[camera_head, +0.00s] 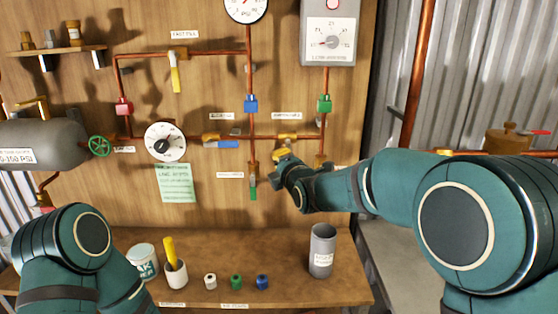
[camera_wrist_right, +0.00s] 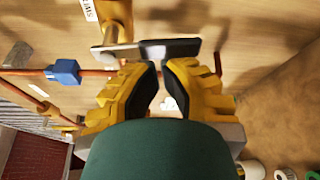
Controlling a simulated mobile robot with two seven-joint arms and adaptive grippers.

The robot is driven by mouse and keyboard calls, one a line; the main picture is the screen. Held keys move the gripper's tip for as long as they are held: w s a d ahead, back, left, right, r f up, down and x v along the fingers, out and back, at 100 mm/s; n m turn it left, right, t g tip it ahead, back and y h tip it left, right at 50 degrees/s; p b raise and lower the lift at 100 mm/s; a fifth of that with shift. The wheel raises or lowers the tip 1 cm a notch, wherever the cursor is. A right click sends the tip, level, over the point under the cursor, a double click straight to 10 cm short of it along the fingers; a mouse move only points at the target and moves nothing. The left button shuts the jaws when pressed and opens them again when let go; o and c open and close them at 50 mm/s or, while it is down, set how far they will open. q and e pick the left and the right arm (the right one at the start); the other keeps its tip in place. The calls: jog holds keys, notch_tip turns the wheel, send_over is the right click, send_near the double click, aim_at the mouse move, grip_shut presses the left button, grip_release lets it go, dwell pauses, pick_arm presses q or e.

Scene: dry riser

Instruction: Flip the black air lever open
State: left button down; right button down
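The black lever (camera_wrist_right: 170,49) shows in the right wrist view as a dark flat handle with a bright end, lying across the picture beside a brass valve body (camera_wrist_right: 117,22). My right gripper (camera_wrist_right: 160,68) has yellow fingers with dark pads. Its fingertips are a small gap apart, just below the lever in that view, with nothing seen between them. I cannot tell whether they touch it. In the head view my right gripper (camera_head: 283,157) is at the board below a brass valve (camera_head: 286,137); the black lever is not clear there. My left gripper is out of view.
Copper pipes (camera_head: 215,136) cross the wooden board. Nearby are a blue-handled valve (camera_head: 222,142), a green-handled valve (camera_head: 253,184) and a gauge (camera_head: 165,142). The bench below holds a grey cup (camera_head: 322,251), a paint can (camera_head: 143,260) and small coloured fittings (camera_head: 236,282).

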jog(key=d+n+h, duration=0.1)
jog(key=n, duration=0.2)
jog(key=d+n+g+h+b, duration=0.1)
jog(key=d+n+h, duration=0.1)
jog(key=n, duration=0.1)
jog(key=d+n+h, duration=0.1)
jog(key=d+n, duration=0.1)
jog(key=n, duration=0.2)
jog(key=shift+r+g+h+b, duration=0.35)
jog(key=shift+r+g+h, duration=0.05)
jog(key=shift+r, duration=0.1)
